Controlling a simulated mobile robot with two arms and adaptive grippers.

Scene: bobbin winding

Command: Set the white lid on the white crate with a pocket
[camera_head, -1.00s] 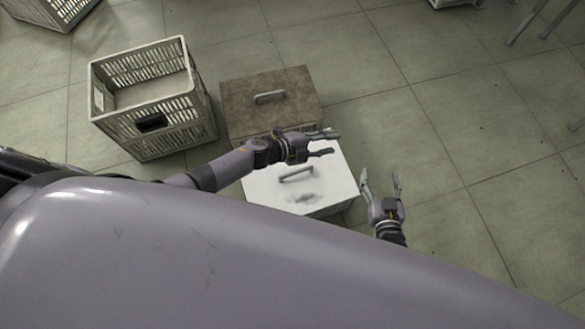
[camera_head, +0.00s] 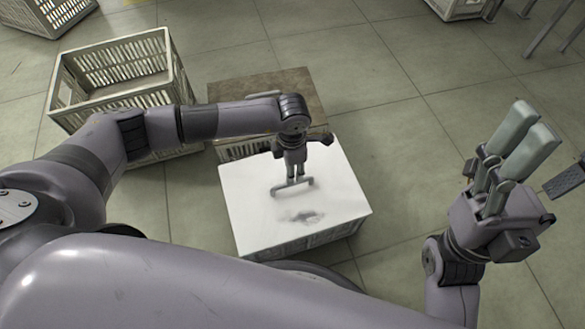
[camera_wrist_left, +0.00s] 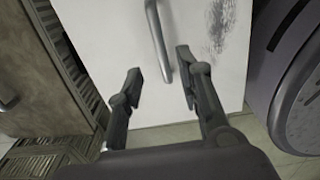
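The white lid (camera_head: 297,213) lies flat on a low slatted crate in the middle, with an upright bar handle and a grey smudge on its top. My left gripper (camera_head: 296,181) points down at the lid's handle (camera_head: 291,187). In the left wrist view the gripper (camera_wrist_left: 158,75) is open, its fingers on either side of the handle (camera_wrist_left: 158,42), not closed on it.
A crate with a brown lid (camera_head: 297,84) stands directly behind the white-lidded one, partly covered by my left arm. Other crates stand at the far left (camera_head: 42,14) and far top right (camera_head: 459,8). The tiled floor (camera_head: 400,130) right of the lid is clear.

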